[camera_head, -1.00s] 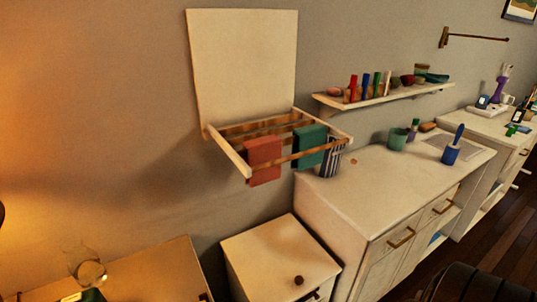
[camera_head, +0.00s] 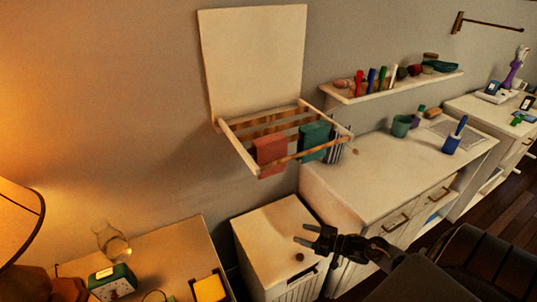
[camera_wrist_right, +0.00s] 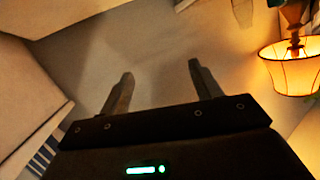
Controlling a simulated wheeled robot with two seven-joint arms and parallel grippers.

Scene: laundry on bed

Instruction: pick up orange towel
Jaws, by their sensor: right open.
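The orange towel (camera_head: 270,154), reddish in this light, hangs over a bar of the wooden wall drying rack (camera_head: 240,150) in the head view. A green towel (camera_head: 315,141) hangs to its right on the same rack. My right gripper (camera_head: 306,236) is low in front of the white cabinet, below and to the right of the orange towel and well apart from it. In the right wrist view the two fingers (camera_wrist_right: 158,90) are spread with nothing between them. The towel does not show in the wrist view. My left gripper is not in view.
A white cabinet (camera_head: 272,238) stands below the rack, with a long white counter (camera_head: 385,180) to its right. A lamp (camera_head: 18,215), a clock (camera_head: 111,283) and a glass (camera_head: 112,243) are at lower left.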

